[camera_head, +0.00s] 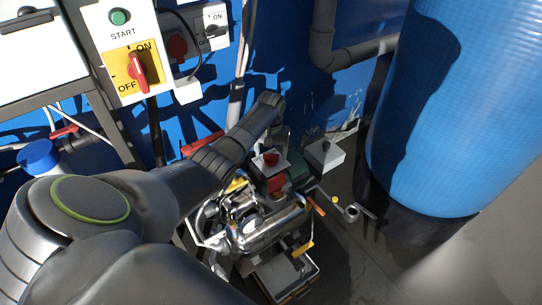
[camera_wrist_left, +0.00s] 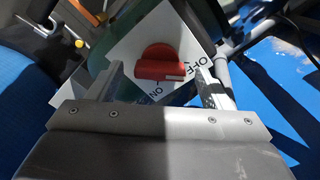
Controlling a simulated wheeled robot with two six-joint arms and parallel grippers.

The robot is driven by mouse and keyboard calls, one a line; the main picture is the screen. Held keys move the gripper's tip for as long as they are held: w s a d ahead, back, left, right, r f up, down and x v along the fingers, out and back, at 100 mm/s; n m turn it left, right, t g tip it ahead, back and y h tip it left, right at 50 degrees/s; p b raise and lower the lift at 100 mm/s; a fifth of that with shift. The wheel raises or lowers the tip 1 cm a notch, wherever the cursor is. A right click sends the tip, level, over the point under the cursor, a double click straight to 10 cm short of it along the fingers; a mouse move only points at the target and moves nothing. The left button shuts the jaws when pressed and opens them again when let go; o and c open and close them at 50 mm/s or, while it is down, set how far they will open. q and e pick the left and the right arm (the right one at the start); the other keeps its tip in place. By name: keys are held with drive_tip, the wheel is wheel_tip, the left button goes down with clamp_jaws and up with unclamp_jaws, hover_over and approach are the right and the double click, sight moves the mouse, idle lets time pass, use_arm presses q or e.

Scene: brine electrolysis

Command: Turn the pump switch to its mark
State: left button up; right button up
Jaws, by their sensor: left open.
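The pump switch is a red knob (camera_wrist_left: 160,62) on a white plate with ON and OFF lettering in the left wrist view. The white line on its handle points to the right, toward the OFF side; the ON lettering lies below the knob. In the head view the red knob (camera_head: 271,159) sits on a small box above the pump. My left gripper (camera_head: 276,146) is over this box, small and partly hidden by my arm. Its two fingers are apart on either side of the knob in the wrist view; contact cannot be told. My right gripper is not in view.
The metal pump (camera_head: 268,235) and pipework stand below. A second light box (camera_head: 324,155) stands to the right. A large blue tank (camera_head: 455,110) fills the right. A panel with a red rotary switch (camera_head: 137,70) and green START button is at upper left.

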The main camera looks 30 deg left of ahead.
use_arm(q)
drive_tip(key=shift+f, duration=0.85)
drive_tip(key=shift+c, duration=0.2)
drive_tip(key=c, duration=0.9)
drive_tip(key=shift+c, duration=0.2)
